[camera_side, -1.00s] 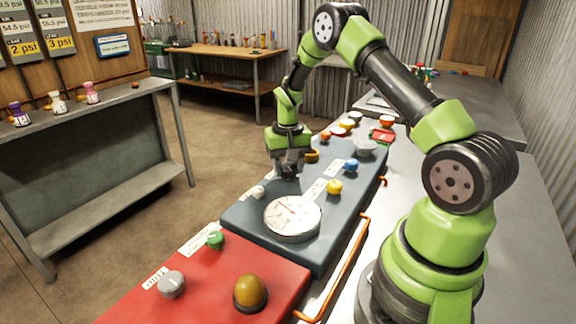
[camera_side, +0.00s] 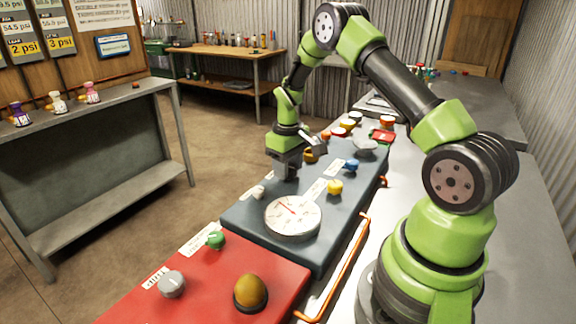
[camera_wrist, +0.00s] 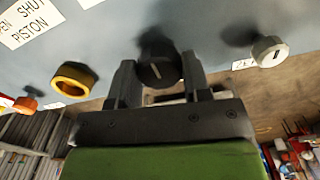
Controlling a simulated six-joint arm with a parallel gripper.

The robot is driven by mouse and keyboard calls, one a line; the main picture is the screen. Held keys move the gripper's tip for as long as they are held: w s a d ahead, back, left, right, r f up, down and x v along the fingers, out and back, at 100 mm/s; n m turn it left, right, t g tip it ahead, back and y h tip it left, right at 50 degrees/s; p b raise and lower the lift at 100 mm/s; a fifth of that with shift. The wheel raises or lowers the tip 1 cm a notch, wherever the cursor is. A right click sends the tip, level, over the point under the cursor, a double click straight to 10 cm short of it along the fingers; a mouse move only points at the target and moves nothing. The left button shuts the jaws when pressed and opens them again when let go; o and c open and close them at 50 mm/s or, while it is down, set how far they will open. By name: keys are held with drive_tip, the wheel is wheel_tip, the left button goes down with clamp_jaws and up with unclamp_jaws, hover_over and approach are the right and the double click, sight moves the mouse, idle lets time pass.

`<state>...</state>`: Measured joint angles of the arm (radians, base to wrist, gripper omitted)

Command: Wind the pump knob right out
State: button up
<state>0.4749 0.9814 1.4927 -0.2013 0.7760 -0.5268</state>
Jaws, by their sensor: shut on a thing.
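My gripper (camera_side: 287,172) points down at the dark blue-grey panel (camera_side: 246,222), past the round dial gauge. In the wrist view its two fingers (camera_wrist: 158,78) are shut on a black knob (camera_wrist: 160,66) with a white pointer line, one finger on each side. In the side view the fingers hide this knob. I cannot read a label that names it as the pump knob. The white-faced gauge (camera_side: 293,218) has a red needle pointing to the upper left.
A pale knob (camera_side: 258,192) and a yellow ring (camera_wrist: 74,78) flank the gripped knob closely. Blue (camera_side: 351,165) and yellow knobs (camera_side: 335,187) stand to the right. A red panel (camera_side: 215,275) lies in front. An orange rail (camera_side: 345,270) runs along the panel's right edge.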

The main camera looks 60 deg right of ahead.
idle(0.4)
drive_tip(key=o, duration=0.9)
drive_tip(key=shift+o, duration=0.2)
drive_tip(key=shift+r, duration=0.1)
wheel_tip(320, 180, up, 10)
drive_tip(key=s+a+r+m+t, duration=0.1)
drive_tip(key=s+a+r+t, duration=0.2)
drive_tip(key=s+a+r, duration=0.35)
drive_tip(key=s+a+r+t, duration=0.2)
drive_tip(key=s+a+r, duration=0.2)
drive_tip(key=a+r, duration=0.5)
drive_tip(key=s+a+m+t+y, duration=0.1)
drive_tip(key=s+a, duration=0.3)
drive_tip(key=s, duration=0.4)
drive_tip(key=shift+s+a+f+t+y, duration=0.15)
drive_tip(key=shift+f+t+y, duration=0.35)
drive_tip(key=shift+t, duration=0.1)
